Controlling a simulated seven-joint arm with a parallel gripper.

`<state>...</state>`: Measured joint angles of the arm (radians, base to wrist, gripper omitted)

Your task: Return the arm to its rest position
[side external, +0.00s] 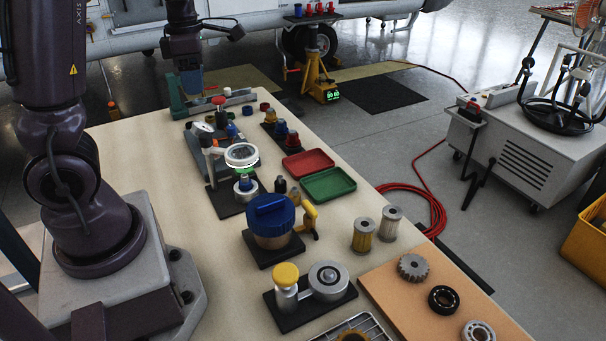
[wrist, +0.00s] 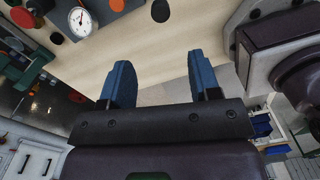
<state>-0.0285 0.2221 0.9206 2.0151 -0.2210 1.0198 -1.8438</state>
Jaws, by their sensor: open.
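My gripper (side external: 191,84) hangs at the far left end of the workbench, above the green and grey fixture there. In the wrist view my gripper (wrist: 158,85) shows two blue fingers spread wide apart. Nothing is between them, only bare tabletop and floor behind. My arm rises from a grey base at the left of the bench in the side view. Part of my base and lower arm shows at the right of the wrist view.
A dial gauge (wrist: 81,21) shows in the wrist view. The bench's left strip is clear.

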